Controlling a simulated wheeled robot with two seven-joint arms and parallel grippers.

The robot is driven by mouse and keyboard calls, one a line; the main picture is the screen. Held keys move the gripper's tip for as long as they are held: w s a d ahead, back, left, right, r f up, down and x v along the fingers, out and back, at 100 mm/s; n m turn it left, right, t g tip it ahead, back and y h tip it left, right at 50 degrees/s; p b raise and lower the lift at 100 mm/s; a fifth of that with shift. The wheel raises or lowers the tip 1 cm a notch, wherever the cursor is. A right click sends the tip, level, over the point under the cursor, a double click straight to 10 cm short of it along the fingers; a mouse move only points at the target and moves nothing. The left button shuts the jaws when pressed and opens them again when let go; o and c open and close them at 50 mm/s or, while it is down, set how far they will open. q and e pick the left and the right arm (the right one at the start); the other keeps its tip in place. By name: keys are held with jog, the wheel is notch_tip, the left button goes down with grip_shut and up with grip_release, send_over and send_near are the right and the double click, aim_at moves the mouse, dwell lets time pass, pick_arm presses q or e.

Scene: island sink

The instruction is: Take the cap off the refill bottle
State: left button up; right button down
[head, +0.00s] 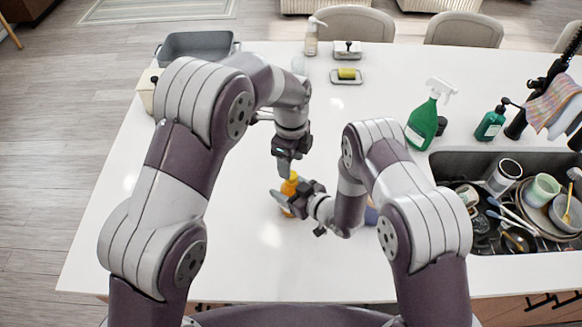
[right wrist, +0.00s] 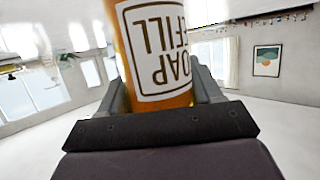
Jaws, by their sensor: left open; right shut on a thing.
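The refill bottle (head: 290,185) is orange and stands on the white counter, left of the sink. My right gripper (head: 286,199) is shut around its body from the right. In the right wrist view the bottle (right wrist: 158,55) sits between the fingers (right wrist: 158,100), with its "soap refill" label upside down and its far end cut off by the frame edge. My left gripper (head: 287,168) is open and points down just above the bottle's top. The cap cannot be made out beneath the left fingers, and I cannot tell whether they touch it.
The sink (head: 450,165) at the right holds several dishes. A green spray bottle (head: 422,125) and a green pump bottle (head: 490,125) stand behind it. A yellow sponge (head: 347,72), a clear pump bottle (head: 311,42) and a grey tub (head: 195,45) are farther back. The front-left counter is clear.

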pick_arm(q)
jog(key=shift+r, duration=0.35)
jog(key=shift+c, duration=0.4)
notch_tip(320, 180, up, 3)
jog(key=m, duration=0.3)
jog(key=shift+f, duration=0.25)
notch_tip(320, 180, down, 8)
jog(key=shift+r, duration=0.25)
